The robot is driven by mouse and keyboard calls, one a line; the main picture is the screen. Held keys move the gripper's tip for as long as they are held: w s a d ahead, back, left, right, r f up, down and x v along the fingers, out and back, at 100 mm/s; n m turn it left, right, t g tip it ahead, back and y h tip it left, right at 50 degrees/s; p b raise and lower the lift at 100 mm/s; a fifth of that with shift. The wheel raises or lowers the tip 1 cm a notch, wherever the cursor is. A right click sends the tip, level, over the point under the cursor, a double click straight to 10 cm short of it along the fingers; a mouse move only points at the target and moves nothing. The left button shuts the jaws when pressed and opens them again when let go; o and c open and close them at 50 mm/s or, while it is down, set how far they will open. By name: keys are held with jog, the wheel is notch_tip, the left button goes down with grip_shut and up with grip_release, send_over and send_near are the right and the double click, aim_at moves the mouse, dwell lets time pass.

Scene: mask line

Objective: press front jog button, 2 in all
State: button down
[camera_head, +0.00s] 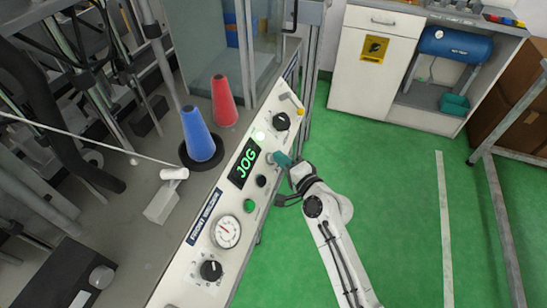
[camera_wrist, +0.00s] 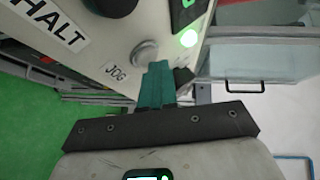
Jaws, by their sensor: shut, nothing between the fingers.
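The front panel (camera_head: 228,252) runs along the machine's edge and carries a display reading JOG in green (camera_head: 246,163). A round grey button (camera_wrist: 145,52) with a JOG label (camera_wrist: 115,71) beside it shows in the wrist view. In the head view my gripper (camera_head: 281,158) is at the panel, just right of the display, its teal fingers pointing at the panel. In the wrist view the teal fingers (camera_wrist: 158,72) are together and empty, their tips right by the JOG button's lower edge. I cannot tell whether they touch it.
A lit lamp (camera_head: 260,135), black knob (camera_head: 281,121), green button (camera_head: 250,205) and gauge (camera_head: 226,232) sit on the panel. Blue (camera_head: 200,135) and red (camera_head: 224,101) cones stand behind it. The green floor (camera_head: 398,200) to the right is clear.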

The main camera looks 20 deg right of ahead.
jog(key=shift+s+d+r+p, duration=0.3)
jog(key=shift+s+d+r, duration=0.1)
jog(key=shift+r, duration=0.1)
jog(key=shift+s+d+r+p, duration=0.45)
jog(key=shift+s+d+r, duration=0.15)
jog(key=shift+d+r, duration=0.2)
jog(key=shift+s+d+r+p, duration=0.4)
jog(key=shift+s+d+r, duration=0.15)
jog(key=shift+d+r, duration=0.25)
jog(key=s+f+n+g, duration=0.4)
jog(key=s, duration=0.4)
jog(key=s+f+n+g, duration=0.3)
jog(key=s+f+n, duration=0.1)
jog(key=s, duration=0.3)
jog(key=s+d+n+g+h, duration=0.2)
jog(key=s+d+g, duration=0.1)
jog(key=s, duration=0.7)
jog(key=s+d+n+g+h, duration=0.2)
jog(key=s+d+g+h, duration=0.1)
jog(key=s, duration=0.8)
jog(key=shift+s+d+n+g, duration=0.3)
jog(key=shift+n+g, duration=0.1)
jog(key=shift+g, duration=0.5)
